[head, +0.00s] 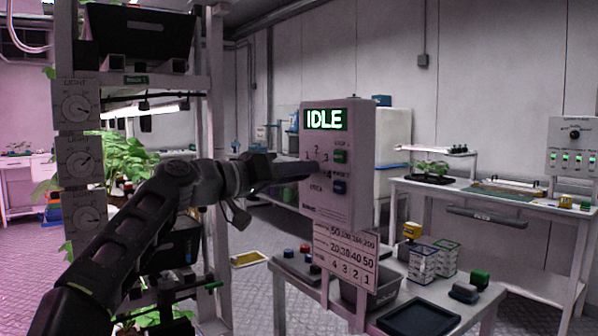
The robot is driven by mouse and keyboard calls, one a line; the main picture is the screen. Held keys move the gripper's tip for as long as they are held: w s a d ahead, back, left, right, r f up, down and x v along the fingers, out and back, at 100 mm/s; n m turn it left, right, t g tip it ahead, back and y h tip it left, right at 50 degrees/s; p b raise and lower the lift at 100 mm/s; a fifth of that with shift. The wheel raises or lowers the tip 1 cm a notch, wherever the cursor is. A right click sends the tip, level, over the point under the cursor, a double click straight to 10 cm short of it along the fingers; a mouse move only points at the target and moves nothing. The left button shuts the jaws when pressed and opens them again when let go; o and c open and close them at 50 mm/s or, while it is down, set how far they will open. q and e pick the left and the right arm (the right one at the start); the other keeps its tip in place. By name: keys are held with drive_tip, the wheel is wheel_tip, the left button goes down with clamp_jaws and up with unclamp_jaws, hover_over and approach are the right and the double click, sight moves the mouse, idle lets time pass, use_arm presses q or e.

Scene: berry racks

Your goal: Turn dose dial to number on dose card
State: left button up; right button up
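A pale dosing box (362,140) stands upright right of centre, with a lit screen (325,119) reading IDLE. Its front has a green button (340,157) and a blue button (339,187). Small numbers, including 2 and 3, are printed around the dial area. The dial itself is mostly hidden behind my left gripper (312,172). That gripper reaches in from the left, its tips at the box's front. I cannot tell whether its fingers are closed on the dial. A white card (345,258) with rows of numbers hangs below the box; its bottom row reads 4 3 2 1. My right gripper is not in view.
A table (285,280) under the box holds a grey bin (362,297), a dark tray (420,318), small cartons (422,263) and coloured blocks. A plant rack (215,120) with LIGHT dials (78,107) stands left, close to my arm. A bench (490,205) stands at right.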

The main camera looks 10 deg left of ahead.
use_arm(q)
drive_tip(key=o, duration=0.4)
drive_tip(key=shift+a, duration=0.1)
drive_tip(key=b+v, duration=0.2)
drive_tip(key=v, duration=0.5)
drive_tip(key=shift+s+a, duration=0.2)
drive_tip(key=shift+s, duration=0.1)
